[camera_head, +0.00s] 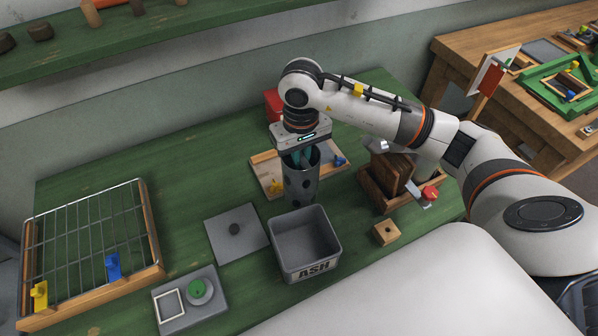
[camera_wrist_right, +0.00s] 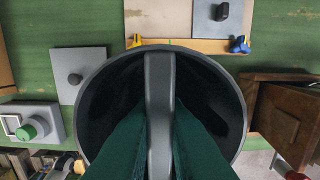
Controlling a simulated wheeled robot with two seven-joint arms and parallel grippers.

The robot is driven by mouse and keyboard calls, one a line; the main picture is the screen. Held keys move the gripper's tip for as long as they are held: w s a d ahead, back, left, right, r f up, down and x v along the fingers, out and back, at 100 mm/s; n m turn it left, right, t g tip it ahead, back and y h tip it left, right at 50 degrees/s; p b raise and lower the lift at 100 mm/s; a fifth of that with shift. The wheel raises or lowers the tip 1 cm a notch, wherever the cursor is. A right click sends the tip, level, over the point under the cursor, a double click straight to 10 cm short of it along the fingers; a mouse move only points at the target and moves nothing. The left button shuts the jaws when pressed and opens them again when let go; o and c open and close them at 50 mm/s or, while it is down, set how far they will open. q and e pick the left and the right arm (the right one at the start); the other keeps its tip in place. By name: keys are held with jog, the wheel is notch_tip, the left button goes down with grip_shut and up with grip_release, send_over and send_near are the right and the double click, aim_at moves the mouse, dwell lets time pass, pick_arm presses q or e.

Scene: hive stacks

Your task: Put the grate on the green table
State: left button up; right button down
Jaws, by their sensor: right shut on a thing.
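My left gripper is not in view.
A grey ASH bin (camera_head: 305,248) stands just in front of the can. A wooden tray (camera_head: 268,172) lies behind it, a brown wooden box (camera_head: 384,182) to the right. A grey plate (camera_head: 220,228) and a wire rack (camera_head: 90,240) lie left. Some table left of the can is bare.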

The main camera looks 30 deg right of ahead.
jog(key=shift+f+p, duration=0.6)
jog(key=shift+f, duration=2.7)
jog(key=shift+f, duration=0.1)
jog(key=c, duration=1.9)
grip_release()
jog(key=shift+f, duration=0.1)
jog(key=o, duration=0.4)
jog(key=shift+o, duration=0.2)
